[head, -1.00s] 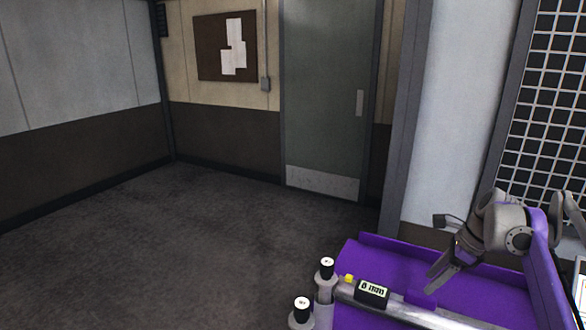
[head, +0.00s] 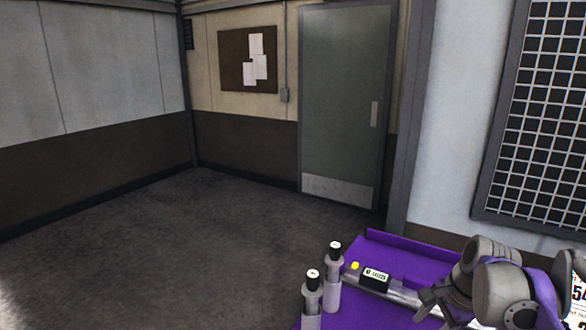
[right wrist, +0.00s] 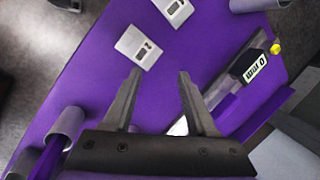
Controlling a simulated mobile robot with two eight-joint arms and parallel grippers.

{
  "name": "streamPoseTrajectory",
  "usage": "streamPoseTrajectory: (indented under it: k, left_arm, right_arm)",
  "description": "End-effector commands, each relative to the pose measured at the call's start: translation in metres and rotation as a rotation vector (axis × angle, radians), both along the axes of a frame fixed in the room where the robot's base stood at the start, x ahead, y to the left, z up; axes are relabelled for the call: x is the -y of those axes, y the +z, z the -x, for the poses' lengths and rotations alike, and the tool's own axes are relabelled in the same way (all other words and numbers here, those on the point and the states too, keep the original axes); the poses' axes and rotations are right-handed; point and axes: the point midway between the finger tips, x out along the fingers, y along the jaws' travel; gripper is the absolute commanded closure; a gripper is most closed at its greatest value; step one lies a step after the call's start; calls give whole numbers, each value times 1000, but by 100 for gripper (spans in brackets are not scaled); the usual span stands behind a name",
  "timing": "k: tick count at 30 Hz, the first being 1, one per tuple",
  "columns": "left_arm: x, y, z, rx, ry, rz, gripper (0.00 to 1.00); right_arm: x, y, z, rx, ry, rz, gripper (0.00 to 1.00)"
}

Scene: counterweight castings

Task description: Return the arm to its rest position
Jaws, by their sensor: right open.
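My right arm and gripper (head: 428,308) are at the lower right of the head view, low over a purple surface. In the right wrist view the gripper (right wrist: 160,85) shows two dark, spread fingers with nothing between them. The purple surface (right wrist: 95,85) lies beneath the fingers. Two pale blocks with numbered labels lie on it, one (right wrist: 138,47) just beyond the fingertips and one (right wrist: 175,11) further off. My left gripper is in neither view.
A dark readout (head: 376,278) sits on a grey bar beside a yellow knob (head: 355,266). Open floor (head: 180,250) lies left; a closed door (head: 345,110) stands behind.

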Motion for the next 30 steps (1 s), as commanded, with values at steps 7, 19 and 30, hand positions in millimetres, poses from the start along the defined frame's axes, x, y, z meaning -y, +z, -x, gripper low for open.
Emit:
streamPoseTrajectory:
  k: [7,19,30]
  left_arm:
    - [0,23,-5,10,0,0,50]
    - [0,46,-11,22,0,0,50]
    - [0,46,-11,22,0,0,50]
  right_arm:
    - [-64,-33,90,161,588,269,43]
    - [-102,-108,197,321,1282,619,43]
    - [-102,-108,197,321,1282,619,43]
